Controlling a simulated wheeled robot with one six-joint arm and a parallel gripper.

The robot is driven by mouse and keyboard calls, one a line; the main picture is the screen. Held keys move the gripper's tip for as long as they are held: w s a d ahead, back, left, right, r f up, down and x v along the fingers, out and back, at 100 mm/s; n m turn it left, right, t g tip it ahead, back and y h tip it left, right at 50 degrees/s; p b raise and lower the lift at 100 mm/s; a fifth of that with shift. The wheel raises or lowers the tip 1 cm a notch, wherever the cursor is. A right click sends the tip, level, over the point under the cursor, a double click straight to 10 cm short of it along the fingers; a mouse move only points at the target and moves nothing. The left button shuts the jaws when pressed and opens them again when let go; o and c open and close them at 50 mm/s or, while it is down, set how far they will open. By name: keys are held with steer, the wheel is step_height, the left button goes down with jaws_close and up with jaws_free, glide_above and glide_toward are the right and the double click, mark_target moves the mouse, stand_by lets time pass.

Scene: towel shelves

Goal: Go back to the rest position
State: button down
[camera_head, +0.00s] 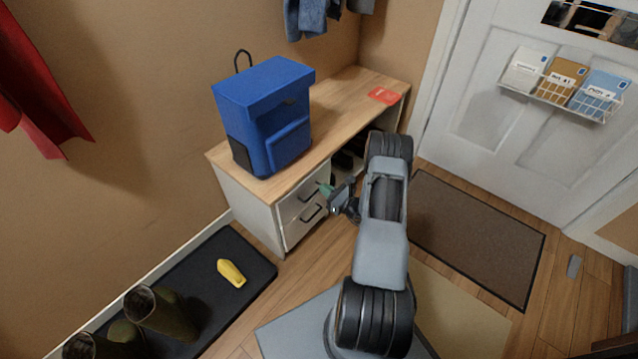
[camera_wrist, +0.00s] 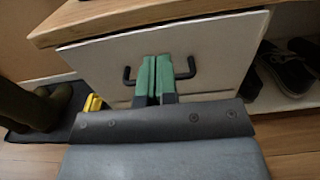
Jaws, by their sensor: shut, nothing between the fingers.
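My gripper (camera_wrist: 154,82) shows in the wrist view with its two green fingers shut together and nothing between them. It is in front of a white drawer front (camera_wrist: 215,60) and overlaps the middle of its dark handle (camera_wrist: 187,70). I cannot tell whether the fingers touch the handle. In the head view my gripper (camera_head: 326,189) is beside the drawers of the wooden-topped bench (camera_head: 345,100), with my arm reaching in from the lower right.
A blue backpack (camera_head: 262,115) stands on the bench, with a red card (camera_head: 384,96) at its far end. A yellow object (camera_head: 231,273) and boots (camera_head: 160,312) are on the black tray (camera_head: 250,262). A brown mat (camera_head: 475,235) lies before the white door (camera_head: 485,110). Shoes (camera_wrist: 288,68) sit under the bench.

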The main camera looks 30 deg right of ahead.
steer(key=p+v, duration=0.1)
steer(key=v, duration=0.7)
steer(key=a+r+n+g+y+p, duration=0.2)
steer(key=a+r+n+g+p, duration=0.25)
steer(key=r, duration=0.55)
steer(key=a+r+n+g+y+p, duration=0.2)
steer(key=a+r+n+g+p, duration=0.3)
steer(key=r, duration=0.5)
steer(key=a+r+n+g+y+p, duration=0.2)
steer(key=a+r+n+g+p, duration=0.15)
steer(key=a+r+n, duration=0.45)
steer(key=s+a+r+n+h+p, duration=0.1)
steer(key=s+r+n+h+p, duration=0.3)
steer(key=r, duration=0.6)
steer(key=s+a+r+n+h+p, duration=0.1)
steer(key=s+r+n+h+p, duration=0.3)
steer(key=r+p, duration=0.3)
steer(key=s+a+r+n+h+p, duration=0.1)
steer(key=s+r+n+h+p, duration=0.3)
steer(key=r, duration=1)
steer(key=shift+s+a+n+p, duration=0.25)
steer(key=shift+n+p, duration=0.4)
steer(key=shift+n, duration=0.6)
steer(key=shift+s, duration=0.1)
